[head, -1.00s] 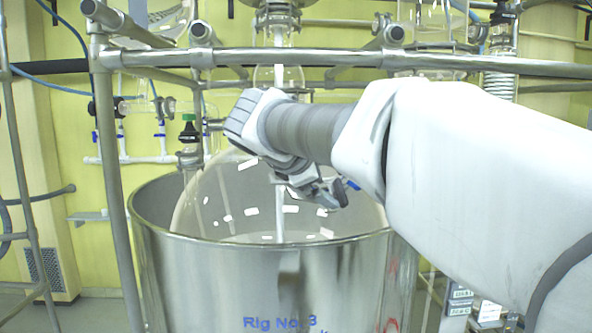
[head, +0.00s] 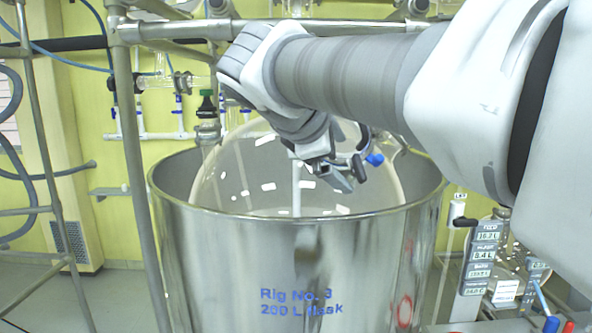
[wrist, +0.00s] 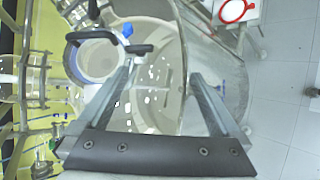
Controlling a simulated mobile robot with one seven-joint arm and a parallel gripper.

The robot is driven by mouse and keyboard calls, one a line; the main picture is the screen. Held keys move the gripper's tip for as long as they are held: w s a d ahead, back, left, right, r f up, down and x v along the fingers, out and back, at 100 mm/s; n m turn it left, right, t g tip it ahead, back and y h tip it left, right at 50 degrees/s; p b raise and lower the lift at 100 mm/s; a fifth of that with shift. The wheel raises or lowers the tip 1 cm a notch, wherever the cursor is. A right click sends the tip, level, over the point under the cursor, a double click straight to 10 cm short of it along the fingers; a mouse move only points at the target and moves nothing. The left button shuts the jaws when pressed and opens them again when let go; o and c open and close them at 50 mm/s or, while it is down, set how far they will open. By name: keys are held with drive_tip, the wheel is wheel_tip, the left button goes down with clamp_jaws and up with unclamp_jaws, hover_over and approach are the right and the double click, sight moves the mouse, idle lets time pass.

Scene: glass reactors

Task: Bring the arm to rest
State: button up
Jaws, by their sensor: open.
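My gripper (head: 345,178) hangs from the arm above the open steel vessel (head: 285,285) marked "Rig No. 3". In the head view it stands in front of the large clear glass flask (head: 235,185) inside that vessel. In the wrist view my gripper (wrist: 163,72) has its two fingers well apart. I see nothing held between them. The flask's curved glass and the vessel lie below the fingers. A black clamp-like fitting with a blue knob (head: 375,160) shows beside the gripper. Whether they touch is unclear.
A steel rail (head: 190,32) crosses behind my arm, and an upright post (head: 130,150) stands left of the vessel. A green-capped glass fitting (head: 207,105) is at the flask's left. A labelled panel (head: 485,255) stands at right.

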drive_tip(key=s+d+f+m+g+y, duration=0.2)
drive_tip(key=s+d+f+m+y, duration=0.1)
drive_tip(key=s+f+m, duration=0.5)
drive_tip(key=s+d+f+m+g+y, duration=0.2)
drive_tip(key=s+f+m, duration=0.6)
drive_tip(key=s+f, duration=0.4)
wheel_tip(320, 180, down, 4)
drive_tip(key=shift+s+d+f+y, duration=0.1)
drive_tip(key=shift+s+d+y, duration=0.2)
drive_tip(key=shift+d+y, duration=0.5)
drive_tip(key=shift+d, duration=0.25)
